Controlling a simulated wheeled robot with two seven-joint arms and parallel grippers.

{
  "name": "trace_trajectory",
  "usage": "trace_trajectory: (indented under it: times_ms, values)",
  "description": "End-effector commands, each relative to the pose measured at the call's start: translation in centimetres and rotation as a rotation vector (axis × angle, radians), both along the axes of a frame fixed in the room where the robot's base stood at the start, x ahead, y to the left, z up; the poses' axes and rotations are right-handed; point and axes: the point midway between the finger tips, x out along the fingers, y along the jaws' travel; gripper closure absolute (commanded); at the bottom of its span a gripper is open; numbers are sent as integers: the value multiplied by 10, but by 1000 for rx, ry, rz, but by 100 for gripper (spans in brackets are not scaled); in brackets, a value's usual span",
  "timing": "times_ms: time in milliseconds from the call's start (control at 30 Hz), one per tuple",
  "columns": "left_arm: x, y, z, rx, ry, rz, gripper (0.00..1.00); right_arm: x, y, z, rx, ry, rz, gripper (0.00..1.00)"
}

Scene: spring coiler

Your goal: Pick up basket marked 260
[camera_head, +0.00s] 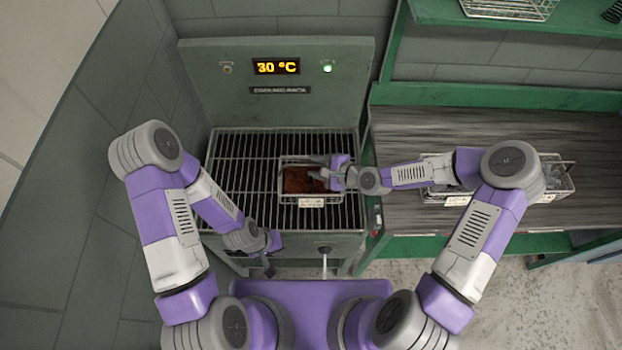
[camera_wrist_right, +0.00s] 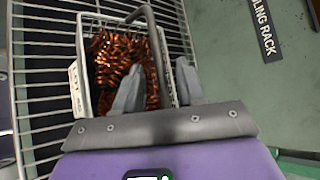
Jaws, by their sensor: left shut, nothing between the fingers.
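A wire basket (camera_head: 312,202) with copper-coloured springs stands on the slatted rack; its white tag is too small to read. The basket (camera_wrist_right: 86,40) also shows in the right wrist view, with an arched grey handle (camera_wrist_right: 152,30). My right gripper (camera_head: 322,172) reaches in over the basket's right side. In the right wrist view my right gripper (camera_wrist_right: 160,78) has its fingers apart, with the handle and one rim of the basket in the gap; contact cannot be told. My left gripper (camera_head: 271,257) is shut and empty, low in front of the rack.
The rack (camera_head: 235,185) belongs to a grey-green machine whose display (camera_head: 276,67) reads 30 °C. A second wire basket (camera_head: 553,190) with a white tag stands on the dark-topped bench (camera_head: 500,130) at right, partly behind my right arm. A green shelf (camera_head: 570,20) is above.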

Motion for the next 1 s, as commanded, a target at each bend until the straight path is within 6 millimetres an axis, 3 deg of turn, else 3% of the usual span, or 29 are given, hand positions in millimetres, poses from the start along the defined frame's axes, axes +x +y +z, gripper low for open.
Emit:
trace_trajectory:
  times_ms: [167, 433, 467, 700, 1000]
  values:
    - [0, 0, -1, 0, 0, 0, 100, 10, 16, -11, 0, 1, 1, 61]
    - [0, 0, -1, 0, 0, 0, 100, 13, 17, -13, 0, 1, -1, 61]
    - [0, 0, -1, 0, 0, 0, 100, 13, 18, -13, 0, 1, -1, 62]
    - [0, 0, -1, 0, 0, 0, 100, 12, 17, -13, 0, 1, -1, 99]
    - [0, 0, -1, 0, 0, 0, 100, 12, 17, -14, 0, 2, 1, 100]
